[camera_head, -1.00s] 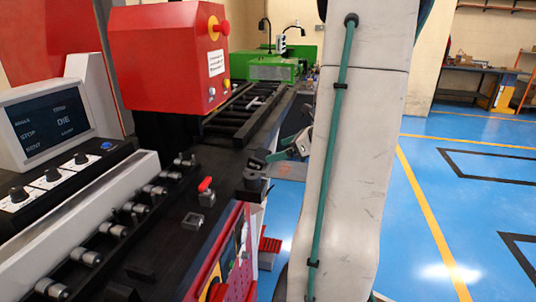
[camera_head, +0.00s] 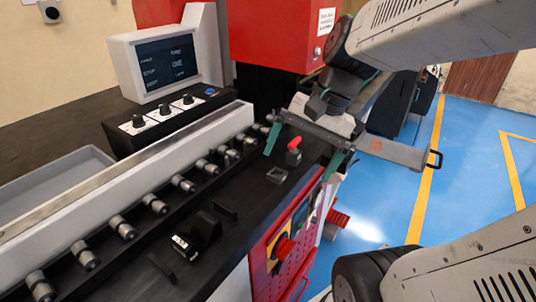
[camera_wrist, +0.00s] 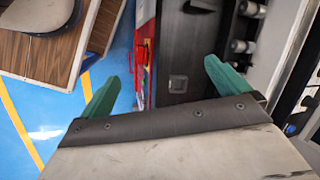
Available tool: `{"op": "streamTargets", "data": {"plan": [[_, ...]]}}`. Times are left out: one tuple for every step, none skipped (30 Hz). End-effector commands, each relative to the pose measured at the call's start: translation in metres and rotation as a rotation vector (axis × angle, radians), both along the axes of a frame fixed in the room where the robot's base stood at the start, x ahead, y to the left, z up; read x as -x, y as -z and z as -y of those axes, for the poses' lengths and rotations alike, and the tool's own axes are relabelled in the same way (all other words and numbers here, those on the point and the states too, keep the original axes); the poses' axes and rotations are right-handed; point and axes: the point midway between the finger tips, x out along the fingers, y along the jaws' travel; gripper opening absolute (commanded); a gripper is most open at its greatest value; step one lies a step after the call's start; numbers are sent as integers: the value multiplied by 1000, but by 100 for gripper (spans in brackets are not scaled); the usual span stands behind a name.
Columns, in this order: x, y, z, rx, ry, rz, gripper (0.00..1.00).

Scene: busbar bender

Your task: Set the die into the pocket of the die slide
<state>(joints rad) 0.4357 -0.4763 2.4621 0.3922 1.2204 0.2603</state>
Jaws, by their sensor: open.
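A black block with a notched top and a metal face (camera_head: 195,235), which looks like the die, stands on the black bench between two low black bars. A small square frame with a hollow middle (camera_head: 277,175) is farther along the bench; it also shows in the wrist view (camera_wrist: 178,85). I cannot tell whether it is the slide's pocket. My gripper (camera_head: 304,153) is over the bench near this frame, its green fingers wide apart. In the wrist view my gripper (camera_wrist: 160,85) holds nothing between the fingers.
A red-topped lever (camera_head: 294,150) stands beside the square frame. A row of metal rollers (camera_head: 183,183) lines the bench's back. A red cabinet (camera_head: 275,35) rises behind. Blue floor lies right.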

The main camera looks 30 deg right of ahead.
Motion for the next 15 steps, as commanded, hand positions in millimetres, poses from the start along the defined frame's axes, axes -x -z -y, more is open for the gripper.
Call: {"op": "streamTargets", "data": {"plan": [[13, -2, -15, 73, -149, 24, 100], [21, -2, -19, 116, -230, 37, 100], [30, -2, -25, 167, -332, 52, 100], [36, -2, -28, 205, -403, 63, 100], [41, -3, -30, 241, -468, 75, 100], [48, -3, -32, 283, -549, 90, 100], [52, -3, -33, 311, -601, 98, 100], [55, -4, -33, 336, -648, 107, 100], [59, -4, -34, 365, -699, 117, 100], [61, -4, -34, 382, -731, 123, 100], [63, -5, -35, 398, -758, 129, 100], [64, -5, -35, 412, -783, 134, 100], [65, -5, -35, 420, -797, 136, 100], [66, -5, -35, 427, -807, 137, 100], [66, -5, -35, 431, -815, 138, 100]]}}
